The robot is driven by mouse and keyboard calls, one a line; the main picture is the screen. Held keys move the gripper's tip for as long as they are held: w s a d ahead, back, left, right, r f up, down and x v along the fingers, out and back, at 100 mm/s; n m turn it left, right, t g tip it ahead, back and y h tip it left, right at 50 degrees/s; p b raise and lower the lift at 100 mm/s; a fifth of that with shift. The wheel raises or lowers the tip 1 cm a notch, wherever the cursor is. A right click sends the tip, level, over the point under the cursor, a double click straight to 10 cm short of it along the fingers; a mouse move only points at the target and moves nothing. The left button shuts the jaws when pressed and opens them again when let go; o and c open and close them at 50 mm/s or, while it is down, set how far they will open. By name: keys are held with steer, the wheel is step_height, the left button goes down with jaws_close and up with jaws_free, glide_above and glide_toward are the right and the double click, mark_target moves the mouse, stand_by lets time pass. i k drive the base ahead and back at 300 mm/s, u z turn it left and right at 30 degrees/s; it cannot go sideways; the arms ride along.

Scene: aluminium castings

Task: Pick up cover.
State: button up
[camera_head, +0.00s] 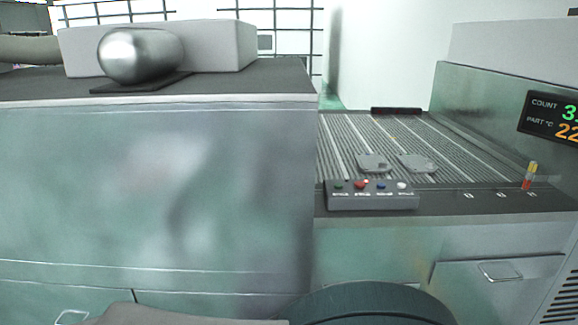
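Two small grey metal castings lie flat side by side on the ribbed conveyor bed (345,140) at the right. The left casting (372,162) looks roughly square with a small raised or dark spot. The right casting (417,163) is flatter and wider. Either could be the cover; they are too small to tell which. My gripper is not in view.
A control box (372,196) with coloured buttons stands at the conveyor's front edge, nearest the castings. A small red-yellow stack light (529,176) and a count display (556,118) are at right. A tall cabinet (150,190) at left carries a shiny rounded metal object (140,56).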

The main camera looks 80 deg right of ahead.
mark_target(367, 164)
steer(key=z, duration=5.25)
steer(key=i, duration=1.45)
steer(key=u, duration=1.1)
